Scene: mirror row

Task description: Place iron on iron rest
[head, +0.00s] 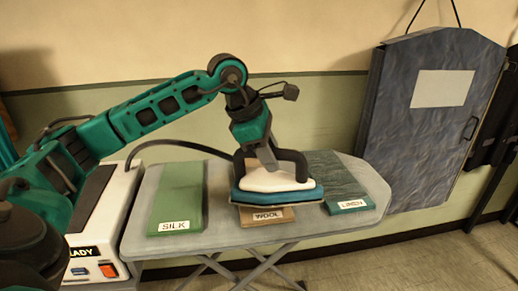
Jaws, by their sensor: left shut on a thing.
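The iron (278,194) has a white top, a blue body and a dark handle. My left gripper (266,154) is shut on the iron's handle and holds it from above. The iron is over the brown cloth labelled WOOL (268,216) in the middle of the ironing board (222,238). I cannot tell whether it touches the cloth. A dark hose runs from the iron towards the white station (118,222) at the left, which my arm partly covers. I cannot make out a separate iron rest. My right gripper is not in view.
A green cloth labelled SILK (178,200) lies left of the iron. A dark green cloth labelled LINEN (342,180) lies to the right. A grey garment bag (425,130) hangs at the right. The board's right end is bare.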

